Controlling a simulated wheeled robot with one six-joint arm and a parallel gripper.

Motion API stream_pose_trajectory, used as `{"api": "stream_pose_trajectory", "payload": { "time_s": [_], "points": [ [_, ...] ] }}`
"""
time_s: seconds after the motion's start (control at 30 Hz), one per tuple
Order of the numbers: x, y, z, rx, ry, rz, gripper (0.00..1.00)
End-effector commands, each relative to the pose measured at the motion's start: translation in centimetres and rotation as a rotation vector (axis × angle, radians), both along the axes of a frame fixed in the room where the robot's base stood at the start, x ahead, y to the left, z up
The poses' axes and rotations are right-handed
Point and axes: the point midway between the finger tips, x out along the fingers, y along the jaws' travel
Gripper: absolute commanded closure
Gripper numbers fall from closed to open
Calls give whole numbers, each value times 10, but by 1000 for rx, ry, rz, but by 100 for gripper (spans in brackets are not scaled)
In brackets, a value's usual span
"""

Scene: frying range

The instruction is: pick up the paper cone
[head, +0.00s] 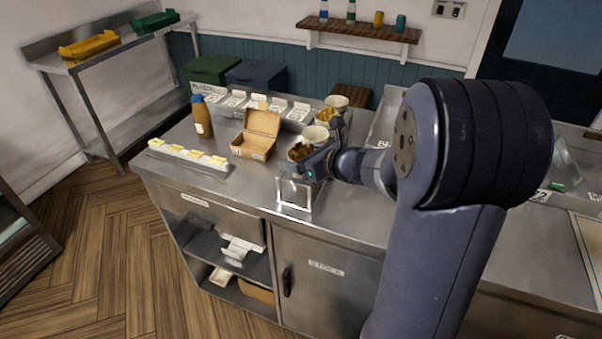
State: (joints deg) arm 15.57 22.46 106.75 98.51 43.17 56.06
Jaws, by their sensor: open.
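A paper cone with brown, fried-looking food (298,152) appears on the steel counter, directly beside my gripper and partly hidden by it. My gripper (312,166) is open at the counter's front middle. At this size I cannot tell whether its fingers are around the cone or only beside it. A pale wire stand (294,206) is just below the gripper. More pale paper containers stand behind: one (315,134) close behind the gripper, and others (337,101) farther back, one with yellowish food (326,116).
An open cardboard box (253,148), a brown sauce bottle (201,117) and a white tray with yellow pieces (188,154) stand left of the gripper. A row of labelled bins (263,105) lines the back. Bare counter (251,183) lies at front left.

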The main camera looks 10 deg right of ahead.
Motion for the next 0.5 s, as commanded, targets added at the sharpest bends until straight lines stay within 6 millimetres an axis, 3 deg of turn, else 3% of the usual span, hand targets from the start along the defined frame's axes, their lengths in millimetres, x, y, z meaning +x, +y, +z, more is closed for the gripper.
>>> {"api": "stream_pose_trajectory", "payload": {
  "time_s": [0.23, 0.5],
  "points": [
    [1, 1, -1, -1, 0, 0, 28],
    [1, 1, -1, 0, 0, 0, 50]
  ]
}}
